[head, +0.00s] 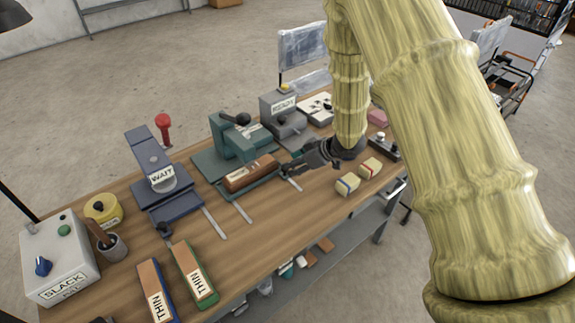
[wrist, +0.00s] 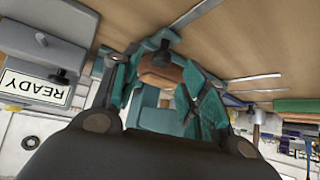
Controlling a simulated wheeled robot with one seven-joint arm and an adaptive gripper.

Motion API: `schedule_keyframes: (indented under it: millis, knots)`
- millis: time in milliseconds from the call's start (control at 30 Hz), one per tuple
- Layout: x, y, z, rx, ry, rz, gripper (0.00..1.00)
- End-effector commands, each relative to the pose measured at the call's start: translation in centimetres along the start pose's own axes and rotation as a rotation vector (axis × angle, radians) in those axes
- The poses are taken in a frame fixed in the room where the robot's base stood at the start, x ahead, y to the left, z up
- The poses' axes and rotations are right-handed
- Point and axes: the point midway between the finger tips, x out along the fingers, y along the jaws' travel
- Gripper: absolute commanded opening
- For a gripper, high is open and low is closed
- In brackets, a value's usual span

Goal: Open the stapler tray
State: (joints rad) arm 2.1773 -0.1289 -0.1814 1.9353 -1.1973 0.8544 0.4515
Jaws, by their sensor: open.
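The green bench machine (head: 233,140) stands mid-table with a dark knob on top; I take it to be the stapler, though no label confirms this. At its front is a low green tray-like part (head: 252,190) with a brown labelled block (head: 249,174) on it. My gripper (head: 292,166) is open just right of the brown block. In the wrist view, the fingers of my gripper (wrist: 160,60) are spread on either side of the brown block (wrist: 160,78) and a dark knob (wrist: 163,52). I cannot tell whether they touch anything.
A blue machine marked WAIT (head: 160,180) stands to the left, and a grey one marked READY (head: 283,115) behind right. Two blocks marked THIN (head: 195,272) lie at the front left. Bare wood (head: 285,215) is in front.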

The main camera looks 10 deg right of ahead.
Motion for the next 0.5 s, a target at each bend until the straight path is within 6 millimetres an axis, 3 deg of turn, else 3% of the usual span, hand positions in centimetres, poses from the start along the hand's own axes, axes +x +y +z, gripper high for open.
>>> schedule_keyframes:
  millis: [200, 500]
  knots:
    - [2.7, -0.1, -0.1, -0.001, -0.001, -0.001, 0.44]
    - [4.2, 0.0, 0.0, 0.000, 0.000, 0.000, 0.44]
